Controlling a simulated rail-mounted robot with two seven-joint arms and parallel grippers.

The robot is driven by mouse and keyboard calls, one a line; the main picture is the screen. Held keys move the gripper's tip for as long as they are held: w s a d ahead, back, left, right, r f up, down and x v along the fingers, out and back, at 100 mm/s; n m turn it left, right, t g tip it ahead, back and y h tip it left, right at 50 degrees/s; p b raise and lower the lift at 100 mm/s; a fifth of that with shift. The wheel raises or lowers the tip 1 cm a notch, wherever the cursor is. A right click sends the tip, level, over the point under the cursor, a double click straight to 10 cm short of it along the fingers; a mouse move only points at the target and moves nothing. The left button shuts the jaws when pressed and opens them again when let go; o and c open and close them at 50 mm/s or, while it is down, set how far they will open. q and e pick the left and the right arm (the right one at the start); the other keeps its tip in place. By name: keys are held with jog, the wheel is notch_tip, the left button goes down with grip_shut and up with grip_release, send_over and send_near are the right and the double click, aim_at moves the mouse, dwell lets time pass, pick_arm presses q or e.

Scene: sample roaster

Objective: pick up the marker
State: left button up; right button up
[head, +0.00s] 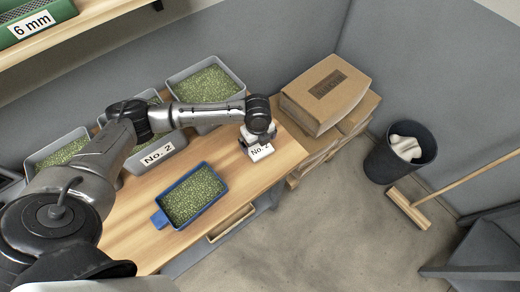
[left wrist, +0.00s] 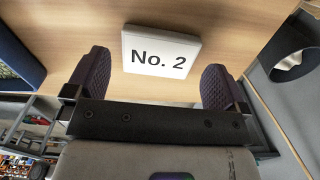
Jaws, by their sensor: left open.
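The marker (head: 261,153) is a small white block reading "No. 2" on the wooden table near its right end. It also shows in the left wrist view (left wrist: 160,52), face toward the camera. My left gripper (head: 258,138) is at the marker and hides part of it in the head view. In the left wrist view its two dark ridged fingers are apart, one on each side of the marker, with a gap on both sides. The gripper is open and holds nothing. My right gripper is not in view.
A blue tray (head: 163,222) of green beans lies on the table, left of the marker. Grey bins of beans, one labelled "No. 2" (head: 158,155), stand along the wall. Cardboard boxes (head: 325,94) stand just right of the table, near the gripper. A dark bucket (head: 384,166) stands farther right.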

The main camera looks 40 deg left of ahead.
aim_at(258, 147)
pick_arm(q)
notch_tip(258, 147, down, 3)
jog(key=shift+f, duration=0.15)
jog(key=shift+c, duration=0.3)
jog(key=c, duration=0.6)
